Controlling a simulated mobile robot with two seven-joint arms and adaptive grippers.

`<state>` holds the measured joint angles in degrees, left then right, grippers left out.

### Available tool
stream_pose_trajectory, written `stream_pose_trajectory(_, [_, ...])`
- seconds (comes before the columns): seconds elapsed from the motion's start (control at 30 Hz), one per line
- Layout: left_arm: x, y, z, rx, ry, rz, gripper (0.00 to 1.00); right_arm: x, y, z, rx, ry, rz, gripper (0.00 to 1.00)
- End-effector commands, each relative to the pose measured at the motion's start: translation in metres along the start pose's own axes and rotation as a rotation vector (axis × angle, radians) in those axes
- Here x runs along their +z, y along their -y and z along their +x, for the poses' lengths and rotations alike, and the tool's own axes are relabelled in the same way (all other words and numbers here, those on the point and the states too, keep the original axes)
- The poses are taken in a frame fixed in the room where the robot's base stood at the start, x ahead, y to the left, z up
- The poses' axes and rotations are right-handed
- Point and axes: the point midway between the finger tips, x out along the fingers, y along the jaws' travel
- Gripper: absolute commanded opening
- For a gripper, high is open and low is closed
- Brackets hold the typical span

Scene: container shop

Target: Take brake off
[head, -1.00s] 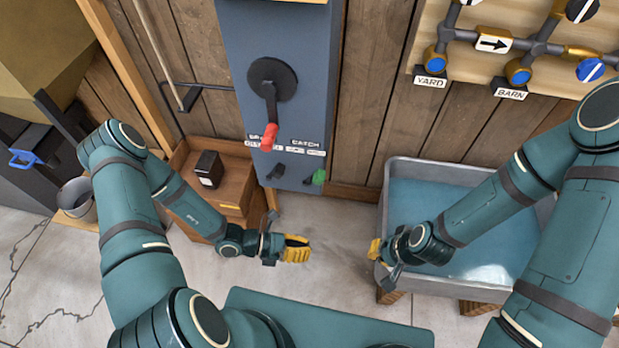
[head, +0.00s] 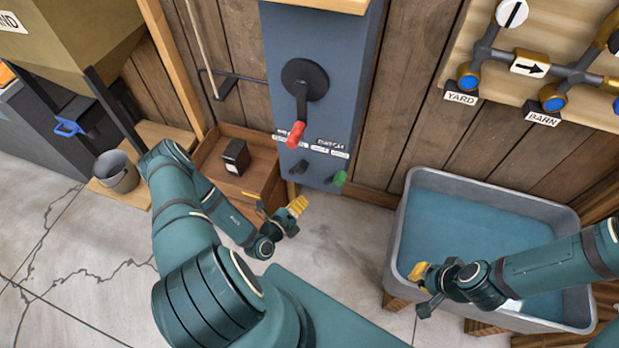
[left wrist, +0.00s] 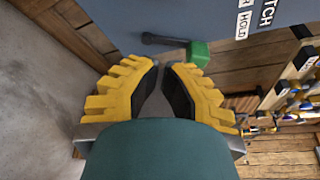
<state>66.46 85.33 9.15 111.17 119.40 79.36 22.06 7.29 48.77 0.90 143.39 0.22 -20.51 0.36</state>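A blue-grey panel (head: 318,40) stands on the plank wall. A black disc (head: 304,79) on it carries a lever with a red handle (head: 295,134), hanging down and slightly left. Below are white labels, one reading CATCH, and a short lever with a green handle (head: 340,178); the green handle also shows in the left wrist view (left wrist: 197,53). My left gripper (head: 276,207) is empty, its yellow fingers apart, below and in front of the panel, touching no lever. In the left wrist view (left wrist: 162,68) its fingers frame empty space. My right gripper (head: 422,290) is open over the tub's near left rim.
A grey tub of water (head: 398,235) stands at right. A wooden box (head: 268,165) holding a dark block (head: 236,157) sits left of the panel. A bucket (head: 117,175) stands further left. Pipes with valves (head: 530,68) are on the wall at upper right.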

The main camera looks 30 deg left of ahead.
Motion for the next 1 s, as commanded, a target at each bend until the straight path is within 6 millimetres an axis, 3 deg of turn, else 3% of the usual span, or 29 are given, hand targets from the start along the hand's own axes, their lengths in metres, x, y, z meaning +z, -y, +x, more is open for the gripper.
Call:
stream_pose_trajectory(0.27, [-0.001, 0.0, 0.018, -0.004, -0.002, 0.004, 0.0, 0.001, -0.001, 0.003, 0.0, 0.002, 0.0, 0.0])
stream_pose_trajectory(0.7, [-0.002, 0.001, 0.102, -0.006, -0.003, 0.004, 0.0, 0.006, -0.006, 0.015, -0.001, 0.013, -0.004, 0.0])
stream_pose_trajectory(1.0, [0.033, 0.001, 0.089, -0.001, -0.002, 0.002, 0.0, 0.006, -0.005, 0.013, -0.001, 0.013, -0.004, 0.0])
